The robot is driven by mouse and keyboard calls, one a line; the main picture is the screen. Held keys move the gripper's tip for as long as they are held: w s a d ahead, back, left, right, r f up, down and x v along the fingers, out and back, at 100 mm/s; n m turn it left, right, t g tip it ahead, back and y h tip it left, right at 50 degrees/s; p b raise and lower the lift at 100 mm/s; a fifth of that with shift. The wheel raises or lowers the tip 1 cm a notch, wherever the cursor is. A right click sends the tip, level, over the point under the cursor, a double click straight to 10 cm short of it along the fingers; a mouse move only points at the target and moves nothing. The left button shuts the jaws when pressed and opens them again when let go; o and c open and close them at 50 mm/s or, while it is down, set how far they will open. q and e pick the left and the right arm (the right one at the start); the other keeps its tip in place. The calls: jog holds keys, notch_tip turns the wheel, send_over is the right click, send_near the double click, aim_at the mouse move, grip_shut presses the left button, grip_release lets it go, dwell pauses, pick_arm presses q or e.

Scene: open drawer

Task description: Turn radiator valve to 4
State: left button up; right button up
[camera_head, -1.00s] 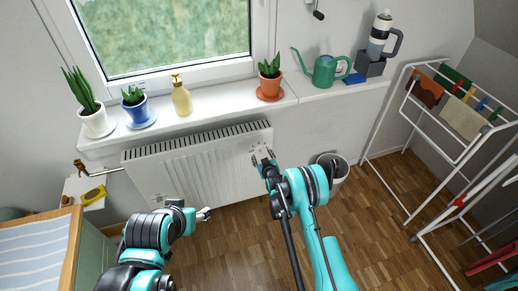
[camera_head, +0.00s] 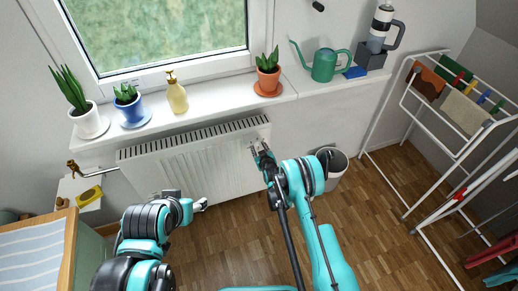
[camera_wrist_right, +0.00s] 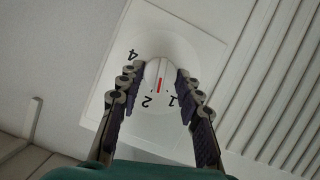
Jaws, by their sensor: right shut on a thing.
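The white radiator valve knob (camera_wrist_right: 158,70) sits on a square white plate in the right wrist view, with a red mark pointing between the upside-down printed 2 and 1. The printed 4 (camera_wrist_right: 133,55) shows at the upper left of the knob; a 3 is hidden. My right gripper (camera_wrist_right: 156,77) is shut on the knob, one finger on each side. In the head view my right gripper (camera_head: 259,149) is at the right end of the white radiator (camera_head: 190,160) and hides the knob. My left gripper (camera_head: 201,204) hangs in front of the radiator, apart from it; its jaw gap is too small to tell.
A windowsill (camera_head: 205,115) above the radiator holds potted plants, a soap bottle (camera_head: 177,97) and a green watering can (camera_head: 325,66). A bin (camera_head: 334,165) stands right of my right arm. A drying rack (camera_head: 430,130) is at the right. Wooden floor lies open between.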

jog(key=shift+w+d+m+y, duration=0.1)
jog(key=shift+d+m+y, duration=0.1)
jog(key=shift+m+y, duration=0.55)
jog(key=shift+d+m+g+y, duration=0.1)
jog(key=shift+m+g+y, duration=0.5)
jog(key=shift+m, duration=0.85)
jog(key=o, duration=1.2)
jog(key=shift+c, duration=0.2)
notch_tip(320, 180, up, 10)
